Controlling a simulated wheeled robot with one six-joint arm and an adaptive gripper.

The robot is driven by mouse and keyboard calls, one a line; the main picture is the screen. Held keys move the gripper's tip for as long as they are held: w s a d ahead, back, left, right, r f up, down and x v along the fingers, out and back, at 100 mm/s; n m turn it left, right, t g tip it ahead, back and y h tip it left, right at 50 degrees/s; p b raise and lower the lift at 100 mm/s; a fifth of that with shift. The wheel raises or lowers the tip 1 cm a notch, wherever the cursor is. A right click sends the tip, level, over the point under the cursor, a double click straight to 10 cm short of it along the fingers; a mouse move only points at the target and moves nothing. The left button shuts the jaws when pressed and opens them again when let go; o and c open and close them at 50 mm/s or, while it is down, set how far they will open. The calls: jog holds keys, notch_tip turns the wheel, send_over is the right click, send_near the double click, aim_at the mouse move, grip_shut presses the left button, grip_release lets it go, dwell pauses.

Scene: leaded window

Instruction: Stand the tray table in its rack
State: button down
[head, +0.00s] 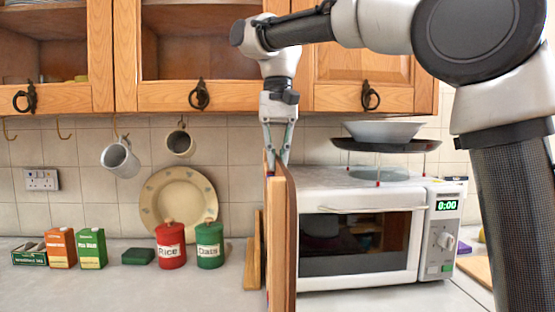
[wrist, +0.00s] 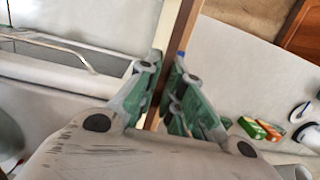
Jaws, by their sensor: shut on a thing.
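The tray table (head: 281,240) is a wooden panel held upright and nearly edge-on, just left of the microwave. My gripper (head: 277,160) points down and is shut on its top edge. In the wrist view the tray table (wrist: 181,28) runs as a narrow strip between the green-grey fingers of my gripper (wrist: 163,90). A lower wooden piece (head: 250,265) stands on the counter just left of the tray table. I cannot tell whether it is the rack. The tray table's lower end reaches the picture's bottom edge, so its contact with anything below is unclear.
The white microwave (head: 358,240) stands close on the right, with a dark pan and bowl above it. Red (head: 171,246) and green (head: 210,244) canisters, a plate (head: 165,200) and small boxes (head: 92,249) are on the left. Mugs hang under the cupboards. The front left counter is clear.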

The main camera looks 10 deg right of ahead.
jog(key=c, duration=1.5)
grip_release()
jog(key=r, duration=0.4)
jog(key=w+r, duration=0.1)
jog(key=r, duration=0.1)
jog(key=shift+r, duration=0.4)
jog(key=shift+s+d+r, duration=0.1)
jog(key=shift+d+r, duration=0.1)
jog(key=shift+r, duration=0.05)
jog(key=s+d+f+t, duration=0.1)
jog(key=d+f, duration=0.1)
jog(key=d, duration=0.4)
jog(key=s+d+f+t, duration=0.1)
jog(key=s+d+f, duration=0.1)
jog(key=d, duration=0.3)
jog(key=s+d+f+t, duration=0.1)
jog(key=s+d+f, duration=0.4)
jog(key=d+f, duration=0.1)
jog(key=s+d+f+t, duration=0.1)
jog(key=s+d+f, duration=0.5)
jog(key=f, duration=0.2)
jog(key=s+d+f+t, duration=0.1)
jog(key=s+d+f, duration=0.4)
jog(key=d+f, duration=0.1)
jog(key=shift+s+f+t, duration=0.2)
jog(key=shift+f+t, duration=0.2)
jog(key=shift+f, duration=0.4)
